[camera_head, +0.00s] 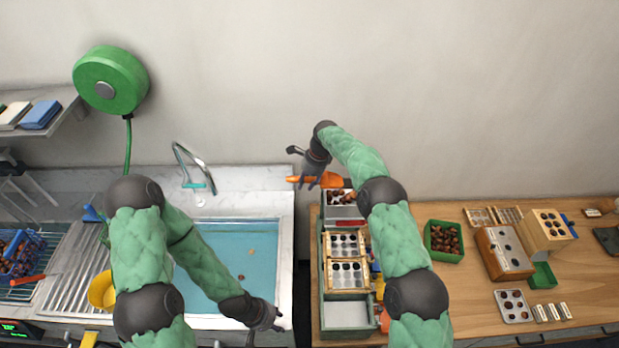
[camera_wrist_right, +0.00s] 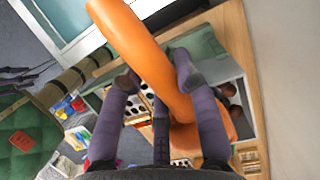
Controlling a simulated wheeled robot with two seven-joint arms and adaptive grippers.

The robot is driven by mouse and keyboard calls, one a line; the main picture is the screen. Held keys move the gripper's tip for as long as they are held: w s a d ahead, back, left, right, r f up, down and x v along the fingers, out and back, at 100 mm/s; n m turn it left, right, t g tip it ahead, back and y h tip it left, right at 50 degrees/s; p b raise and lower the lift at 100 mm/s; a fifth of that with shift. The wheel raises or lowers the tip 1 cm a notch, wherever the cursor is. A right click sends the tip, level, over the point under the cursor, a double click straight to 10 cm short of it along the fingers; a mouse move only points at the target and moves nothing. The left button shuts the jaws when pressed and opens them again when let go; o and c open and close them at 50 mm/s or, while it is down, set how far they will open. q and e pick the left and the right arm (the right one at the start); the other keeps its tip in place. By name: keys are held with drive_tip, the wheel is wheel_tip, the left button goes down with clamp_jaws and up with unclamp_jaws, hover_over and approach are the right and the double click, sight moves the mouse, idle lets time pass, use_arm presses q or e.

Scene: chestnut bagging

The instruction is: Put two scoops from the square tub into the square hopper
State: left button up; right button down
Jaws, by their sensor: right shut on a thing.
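My right gripper (camera_head: 308,172) is at the back end of the crate on the counter, shut on an orange scoop (camera_head: 328,180). In the right wrist view, the scoop's thick handle (camera_wrist_right: 150,55) runs between the fingers of the right gripper (camera_wrist_right: 158,82). The scoop's bowl is partly hidden behind the fingers, and I cannot tell what is in it. Below the scoop is a grey tub (camera_head: 345,212) with dark chestnuts. A green square tub (camera_head: 461,258) of chestnuts stands farther right. My left gripper (camera_head: 268,318) hangs over the sink's front right edge; its jaw state is unclear. I cannot tell which container is the square hopper.
The green crate (camera_head: 322,290) holds trays with round dark items and a pale empty-looking bin (camera_head: 346,316). Wooden boxes with holes (camera_head: 505,252) stand to the right. A water-filled sink (camera_head: 235,265) lies left.

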sight(305, 179)
drive_tip(key=shift+a+h, duration=0.15)
drive_tip(key=shift+h, duration=0.55)
drive_tip(key=shift+r, duration=0.15)
drive_tip(key=shift+r+p, duration=0.45)
drive_tip(key=shift+r, duration=0.95)
